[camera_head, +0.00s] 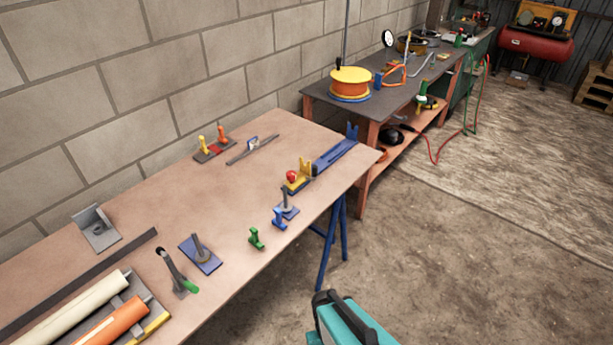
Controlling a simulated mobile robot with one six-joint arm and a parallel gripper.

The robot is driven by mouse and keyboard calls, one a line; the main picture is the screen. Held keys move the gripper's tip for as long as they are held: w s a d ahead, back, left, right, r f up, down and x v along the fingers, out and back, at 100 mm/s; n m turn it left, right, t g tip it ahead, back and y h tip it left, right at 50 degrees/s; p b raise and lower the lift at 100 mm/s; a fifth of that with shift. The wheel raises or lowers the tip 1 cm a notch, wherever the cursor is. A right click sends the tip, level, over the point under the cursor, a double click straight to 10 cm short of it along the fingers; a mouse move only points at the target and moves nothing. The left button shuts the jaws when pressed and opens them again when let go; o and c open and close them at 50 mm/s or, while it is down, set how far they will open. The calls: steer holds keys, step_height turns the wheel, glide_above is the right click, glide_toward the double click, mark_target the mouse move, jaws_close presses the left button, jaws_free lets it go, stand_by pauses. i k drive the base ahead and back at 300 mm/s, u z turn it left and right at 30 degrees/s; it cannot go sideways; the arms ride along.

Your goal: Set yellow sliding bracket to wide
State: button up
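A yellow bracket (304,172) stands at the near left end of a blue rail (334,155) on the brown workbench (200,185). A red round knob (292,176) sits at the bracket's left side. A blue upright piece (352,132) stands at the far right end of the rail, with a long gap between it and the yellow bracket. A small dark part shows at the yellow bracket's right side, too small to make out. My gripper is not in view.
A blue clamp piece (280,219), a grey post on a plate (286,206) and a green piece (256,239) stand near the bench's front edge. A block wall (130,80) runs behind. The concrete floor (430,240) right of the bench is open.

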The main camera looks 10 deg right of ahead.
mark_target(304, 174)
steer(key=z, duration=0.1)
steer(key=k, duration=1.3)
steer(key=u, duration=0.75)
steer(key=i, duration=1.05)
steer(key=u, duration=0.1)
